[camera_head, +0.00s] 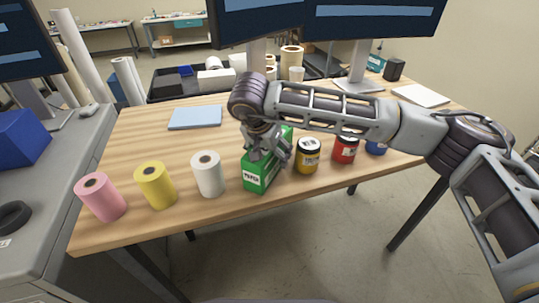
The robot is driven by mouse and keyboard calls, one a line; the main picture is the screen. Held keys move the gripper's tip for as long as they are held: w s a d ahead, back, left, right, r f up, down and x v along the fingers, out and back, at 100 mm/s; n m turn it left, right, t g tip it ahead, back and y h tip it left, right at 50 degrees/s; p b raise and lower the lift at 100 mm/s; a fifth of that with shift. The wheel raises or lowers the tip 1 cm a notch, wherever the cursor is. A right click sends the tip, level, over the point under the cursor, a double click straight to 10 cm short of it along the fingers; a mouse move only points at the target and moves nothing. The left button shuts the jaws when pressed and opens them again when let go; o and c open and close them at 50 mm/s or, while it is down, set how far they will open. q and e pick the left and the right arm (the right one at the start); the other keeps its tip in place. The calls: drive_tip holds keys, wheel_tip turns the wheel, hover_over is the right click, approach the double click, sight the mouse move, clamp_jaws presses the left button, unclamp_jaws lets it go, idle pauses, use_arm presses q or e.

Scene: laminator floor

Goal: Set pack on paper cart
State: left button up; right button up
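The green pack (262,172), a box with a white label on its near end, stands on the wooden table near its front edge. My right gripper (266,153) points down at the pack, with its fingers at the top and sides of it. The arm hides part of the pack, and I cannot tell whether the fingers press on it. A black-rimmed cart (152,97) behind the table holds white boxes and rolls; it may be the paper cart. My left gripper is not in view.
Pink (100,197), yellow (155,185) and white (208,175) rolls stand left of the pack. A yellow-black jar (307,156) and a red jar (345,149) stand right. A blue pad (195,117) lies farther back. Monitors stand behind. The table's left middle is clear.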

drive_tip(key=shift+r, duration=0.1)
drive_tip(key=c, duration=1.6)
drive_tip(key=shift+c, duration=0.4)
drive_tip(key=shift+r, duration=0.1)
drive_tip(key=shift+w+r, duration=0.15)
drive_tip(key=shift+r, duration=0.25)
wheel_tip(320, 180, up, 13)
drive_tip(key=b, duration=0.2)
drive_tip(key=shift+b, duration=0.4)
wheel_tip(320, 180, up, 12)
drive_tip(key=shift+r, duration=1)
